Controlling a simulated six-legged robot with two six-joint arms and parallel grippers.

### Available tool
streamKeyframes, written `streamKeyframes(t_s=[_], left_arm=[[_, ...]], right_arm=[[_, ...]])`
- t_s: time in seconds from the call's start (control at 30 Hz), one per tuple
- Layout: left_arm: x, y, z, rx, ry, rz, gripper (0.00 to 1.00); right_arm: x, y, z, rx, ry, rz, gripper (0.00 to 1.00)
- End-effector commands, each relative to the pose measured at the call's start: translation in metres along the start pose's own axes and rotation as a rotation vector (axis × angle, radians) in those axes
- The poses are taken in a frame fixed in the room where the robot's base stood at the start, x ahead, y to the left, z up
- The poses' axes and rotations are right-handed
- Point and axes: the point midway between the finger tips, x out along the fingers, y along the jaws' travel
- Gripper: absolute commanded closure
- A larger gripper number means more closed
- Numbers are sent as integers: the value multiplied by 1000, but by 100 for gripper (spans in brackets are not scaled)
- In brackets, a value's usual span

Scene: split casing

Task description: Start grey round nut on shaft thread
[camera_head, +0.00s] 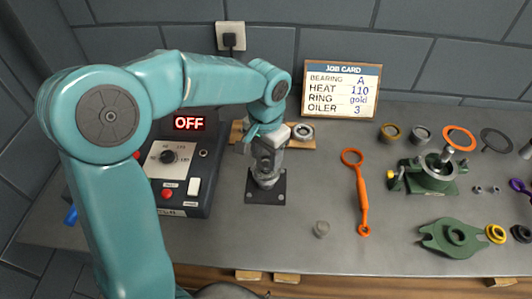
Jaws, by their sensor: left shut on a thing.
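My left gripper (266,180) points down over a black square base plate (279,196) left of the middle of the bench. It is shut on a small grey part, mostly hidden by the fingers. I cannot tell whether this part is the grey round nut. Whatever stands upright on the plate, thread included, is also hidden behind the gripper. A light metal shaft end (447,154) stands up from the green casing half (432,177) on the right. A small grey round piece (321,229) lies alone in front of the plate. My right gripper is out of view.
The control box (185,170) reading OFF stands close left of the gripper. A wooden board with a metal ring (302,131) lies behind. An orange ring-ended tool (362,196) and a green cover (455,236) lie right. The front bench between box and grey piece is clear.

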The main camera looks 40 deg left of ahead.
Motion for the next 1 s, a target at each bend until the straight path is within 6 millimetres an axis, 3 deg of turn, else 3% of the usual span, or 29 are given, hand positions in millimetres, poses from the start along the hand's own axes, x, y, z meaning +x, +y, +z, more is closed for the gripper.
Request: streamKeyframes(t_s=[0.87, 1.0], left_arm=[[11, 0, 0, 0, 0, 0, 84], [7, 0, 0, 197, -2, 0, 84]], right_arm=[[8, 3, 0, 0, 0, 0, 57], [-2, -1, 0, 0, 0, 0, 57]])
